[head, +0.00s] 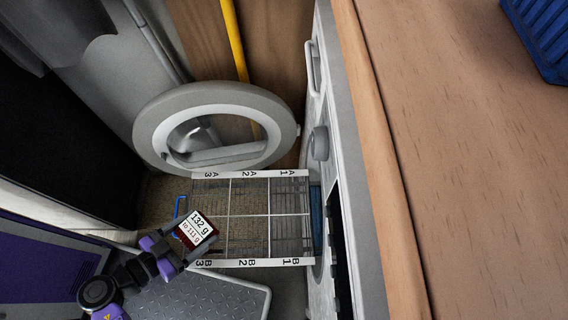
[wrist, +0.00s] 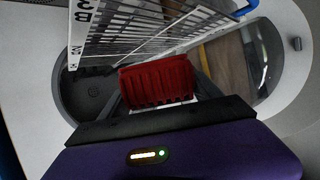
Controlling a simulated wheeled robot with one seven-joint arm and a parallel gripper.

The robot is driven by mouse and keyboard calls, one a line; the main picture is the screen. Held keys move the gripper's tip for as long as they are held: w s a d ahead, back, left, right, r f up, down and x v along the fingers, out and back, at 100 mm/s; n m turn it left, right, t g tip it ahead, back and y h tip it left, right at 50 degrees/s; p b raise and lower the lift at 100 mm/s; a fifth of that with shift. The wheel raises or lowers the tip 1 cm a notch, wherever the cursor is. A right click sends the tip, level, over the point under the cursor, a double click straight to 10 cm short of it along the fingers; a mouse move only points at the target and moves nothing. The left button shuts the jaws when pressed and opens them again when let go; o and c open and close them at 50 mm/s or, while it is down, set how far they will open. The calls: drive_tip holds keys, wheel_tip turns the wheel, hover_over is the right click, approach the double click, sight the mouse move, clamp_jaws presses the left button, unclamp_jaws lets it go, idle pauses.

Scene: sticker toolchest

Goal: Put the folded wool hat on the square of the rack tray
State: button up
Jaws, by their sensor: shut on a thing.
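The folded wool hat is dark red and ribbed in the wrist view (wrist: 157,82), held between my dark fingers. In the head view only a dark red edge of the hat (head: 184,239) shows beside a white label reading "132 g to 111 g". My gripper (head: 172,246) is shut on it at the rack's left side. The rack tray (head: 265,263) is a wire grid with white edge strips marked A, B and 1 to 3. The hat overlaps the B3 corner in the head view; its height above the wires is unclear. The visible squares look empty.
The round machine door (head: 158,118) stands open behind the rack. A machine front with a knob (head: 320,143) and a wooden worktop (head: 470,170) lie to the right. A blue crate (head: 545,35) sits on the worktop. A grey step (head: 225,295) is below the rack.

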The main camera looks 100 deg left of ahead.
drive_tip(key=shift+f+b, duration=0.85)
drive_tip(key=shift+f, duration=2.25)
drive_tip(key=shift+f, duration=0.15)
drive_tip(key=o, duration=1.5)
drive_tip(key=shift+o, duration=0.2)
drive_tip(key=shift+r, duration=0.2)
drive_tip(key=p+v, duration=0.1)
drive_tip(key=v, duration=1.1)
drive_tip(key=shift+p, duration=0.35)
